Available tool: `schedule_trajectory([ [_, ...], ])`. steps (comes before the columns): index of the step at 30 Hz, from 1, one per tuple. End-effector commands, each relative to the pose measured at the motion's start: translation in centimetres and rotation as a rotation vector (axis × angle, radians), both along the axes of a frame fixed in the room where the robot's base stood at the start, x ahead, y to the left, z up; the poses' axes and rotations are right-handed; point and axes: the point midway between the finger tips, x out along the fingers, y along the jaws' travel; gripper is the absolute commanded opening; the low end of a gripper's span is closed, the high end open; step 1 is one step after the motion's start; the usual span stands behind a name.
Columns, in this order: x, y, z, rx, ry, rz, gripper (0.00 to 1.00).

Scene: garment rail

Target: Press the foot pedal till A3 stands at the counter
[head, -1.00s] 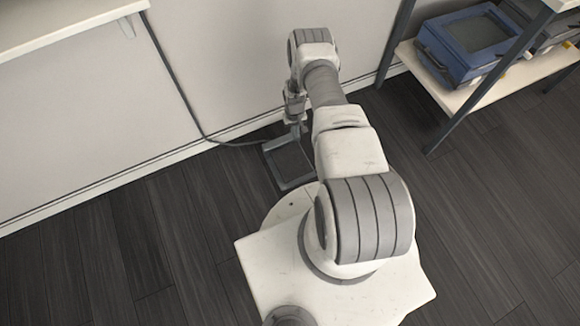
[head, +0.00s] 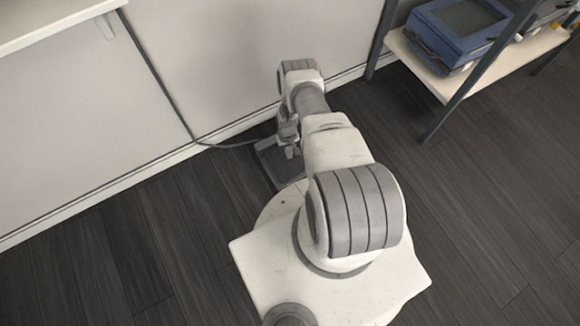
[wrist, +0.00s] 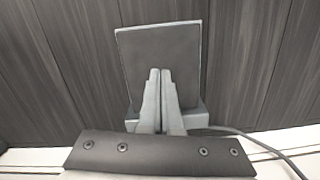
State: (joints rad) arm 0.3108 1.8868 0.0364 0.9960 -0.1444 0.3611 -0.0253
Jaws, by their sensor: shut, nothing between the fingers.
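The foot pedal (head: 270,163) is a dark plate with a grey frame on the floor, close to the wall, partly hidden by my arm in the head view. In the wrist view the pedal plate (wrist: 158,50) fills the upper middle, with a cable leaving its base. My gripper (wrist: 160,72) is shut and empty, its fingertips over the lower part of the plate. I cannot tell whether they touch it. In the head view my gripper (head: 290,152) points down at the pedal. A3 is not in view.
A pale counter top (head: 50,20) juts out at the upper left above a pale panel wall (head: 90,115). The cable (head: 165,90) runs from the pedal up the wall. A shelf rack (head: 440,85) with a blue box (head: 460,35) stands at the right. Dark floor is clear left and right.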

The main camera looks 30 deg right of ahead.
Motion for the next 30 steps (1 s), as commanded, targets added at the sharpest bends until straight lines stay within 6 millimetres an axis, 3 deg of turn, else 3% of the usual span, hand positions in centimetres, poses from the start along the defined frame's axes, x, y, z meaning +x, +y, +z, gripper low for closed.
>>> schedule_trajectory([
  [6,-0.3,0.0,-3.4,0.0,0.0,0.0,0.0],
  [12,-0.5,0.1,-5.2,0.0,0.0,0.0,0.0],
  [30,-0.9,0.2,-6.1,0.0,0.0,0.0,0.0],
])
